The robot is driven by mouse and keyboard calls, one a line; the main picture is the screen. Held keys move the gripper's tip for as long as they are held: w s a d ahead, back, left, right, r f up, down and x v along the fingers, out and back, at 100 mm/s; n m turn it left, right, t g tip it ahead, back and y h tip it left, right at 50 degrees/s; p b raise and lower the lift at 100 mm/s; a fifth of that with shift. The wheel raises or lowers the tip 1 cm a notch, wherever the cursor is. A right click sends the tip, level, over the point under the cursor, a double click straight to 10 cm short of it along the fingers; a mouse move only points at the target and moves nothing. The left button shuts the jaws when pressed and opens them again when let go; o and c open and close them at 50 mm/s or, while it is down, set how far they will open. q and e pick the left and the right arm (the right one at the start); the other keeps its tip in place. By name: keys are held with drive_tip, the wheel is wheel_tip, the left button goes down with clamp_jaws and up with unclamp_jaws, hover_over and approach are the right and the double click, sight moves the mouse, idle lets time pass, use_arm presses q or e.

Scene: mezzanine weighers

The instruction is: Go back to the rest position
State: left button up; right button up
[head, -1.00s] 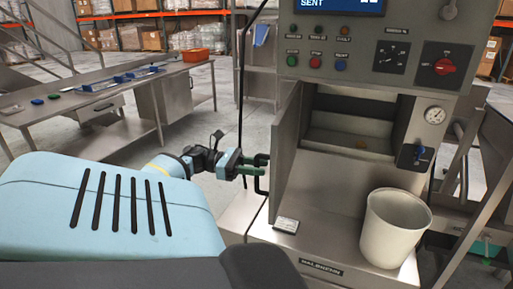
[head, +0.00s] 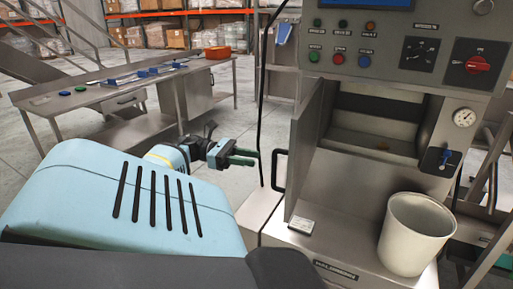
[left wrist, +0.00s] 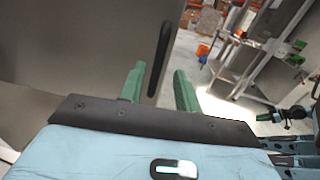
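My left gripper (head: 246,157) shows in the head view to the left of the black door handle (head: 279,171) of the weigher, its green fingertips a little short of it. In the left wrist view its two green fingers (left wrist: 159,88) stand apart with nothing held between them. The same dark handle (left wrist: 160,58) shows beyond the fingers, on the grey door. At the right edge of the left wrist view, what looks like my right gripper (left wrist: 266,117) is small and dark with a green tip; its opening cannot be made out.
The weigher's door (head: 305,150) stands open. A steel bench (head: 120,85) with an orange bin (head: 217,52) stands at the back left. Open floor lies between bench and weigher.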

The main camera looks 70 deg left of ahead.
drive_tip(key=shift+a+r, duration=0.1)
idle(0.5)
